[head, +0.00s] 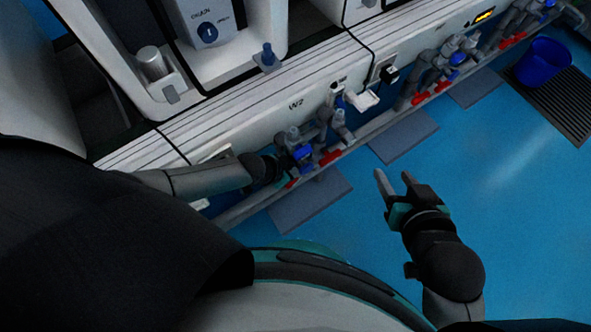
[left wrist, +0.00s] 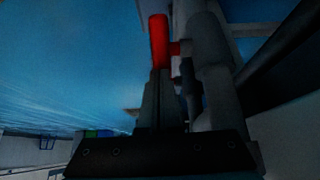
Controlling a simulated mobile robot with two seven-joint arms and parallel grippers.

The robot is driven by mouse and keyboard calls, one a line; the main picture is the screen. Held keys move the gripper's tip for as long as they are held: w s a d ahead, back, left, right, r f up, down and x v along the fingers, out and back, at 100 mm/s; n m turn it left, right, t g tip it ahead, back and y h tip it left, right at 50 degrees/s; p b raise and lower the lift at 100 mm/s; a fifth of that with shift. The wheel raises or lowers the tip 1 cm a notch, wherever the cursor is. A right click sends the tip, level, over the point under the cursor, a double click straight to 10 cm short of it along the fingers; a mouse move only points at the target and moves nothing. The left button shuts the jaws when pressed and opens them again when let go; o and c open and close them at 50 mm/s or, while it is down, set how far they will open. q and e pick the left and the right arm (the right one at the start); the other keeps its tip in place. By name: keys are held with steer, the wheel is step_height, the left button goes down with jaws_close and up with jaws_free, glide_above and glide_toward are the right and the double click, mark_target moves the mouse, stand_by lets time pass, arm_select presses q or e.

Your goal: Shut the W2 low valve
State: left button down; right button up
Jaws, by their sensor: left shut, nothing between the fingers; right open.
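The W2 label (head: 296,104) is on the white panel, with a cluster of grey pipes, a blue knob (head: 303,153) and red handles (head: 330,157) below it. My left gripper (head: 284,172) is at the left side of this cluster, its fingertips partly hidden. In the left wrist view, its shut, empty fingers (left wrist: 160,76) point at a red valve handle (left wrist: 159,40) beside a grey pipe (left wrist: 207,65). They overlap the handle's near end; I cannot tell if they touch. My right gripper (head: 393,183) is open and empty above the blue floor.
Similar pipe clusters with red handles (head: 430,94) continue along the wall to the right. Grey floor mats (head: 310,202) lie below them. A blue bucket (head: 543,62) stands on a dark grate (head: 560,105) at the upper right. The floor around my right gripper is clear.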

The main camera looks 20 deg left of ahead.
arm_select(q)
steer(key=shift+s+a, duration=0.15)
steer(key=shift+s+a+f, duration=0.15)
steer(key=shift+s+a, duration=0.25)
steer(key=shift+s, duration=0.15)
